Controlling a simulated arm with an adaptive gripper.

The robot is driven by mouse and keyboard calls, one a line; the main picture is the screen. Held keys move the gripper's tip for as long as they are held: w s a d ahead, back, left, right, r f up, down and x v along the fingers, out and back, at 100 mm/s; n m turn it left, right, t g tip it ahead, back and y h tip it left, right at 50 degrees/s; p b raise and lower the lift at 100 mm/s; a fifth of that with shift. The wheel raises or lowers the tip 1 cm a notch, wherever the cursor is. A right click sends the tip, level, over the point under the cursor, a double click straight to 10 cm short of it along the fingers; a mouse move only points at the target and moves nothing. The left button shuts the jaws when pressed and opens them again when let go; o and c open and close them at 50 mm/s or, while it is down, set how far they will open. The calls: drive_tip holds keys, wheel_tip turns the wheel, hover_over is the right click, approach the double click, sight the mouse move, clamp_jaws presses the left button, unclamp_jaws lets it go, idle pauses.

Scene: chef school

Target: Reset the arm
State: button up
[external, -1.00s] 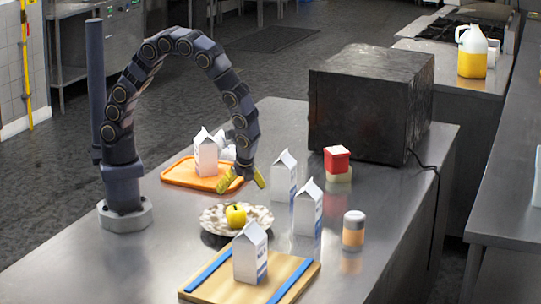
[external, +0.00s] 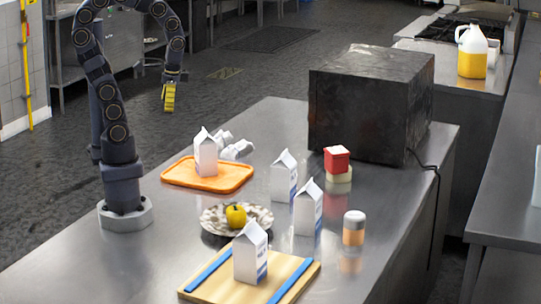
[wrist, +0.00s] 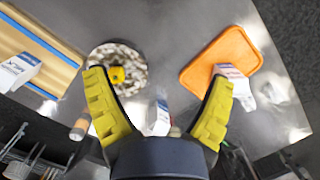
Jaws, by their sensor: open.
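My gripper (external: 169,97) is raised high above the far left side of the steel table (external: 160,262), with yellow fingers pointing down. In the wrist view the two fingers of my gripper (wrist: 158,112) are spread wide, with nothing between them. A yellow apple (external: 236,216) sits on a patterned plate (external: 262,220) well below my gripper. The apple (wrist: 117,75) and plate (wrist: 132,62) also show in the wrist view, beyond the left finger.
A milk carton (external: 206,154) stands on an orange tray (external: 235,180). Another carton (external: 250,254) stands on a wooden board (external: 205,289) with blue strips. Two cartons, a red-topped container (external: 337,158), a shaker (external: 354,228) and a dark box (external: 370,100) stand to the right.

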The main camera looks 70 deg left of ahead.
drive_tip(key=shift+s+a+r+n, duration=0.1)
drive_tip(key=shift+s+n, duration=0.3)
drive_tip(key=shift+s, duration=0.3)
drive_tip(key=shift+s+a+r+n, duration=0.1)
drive_tip(key=shift+s+n, duration=0.3)
drive_tip(key=shift+s, duration=0.25)
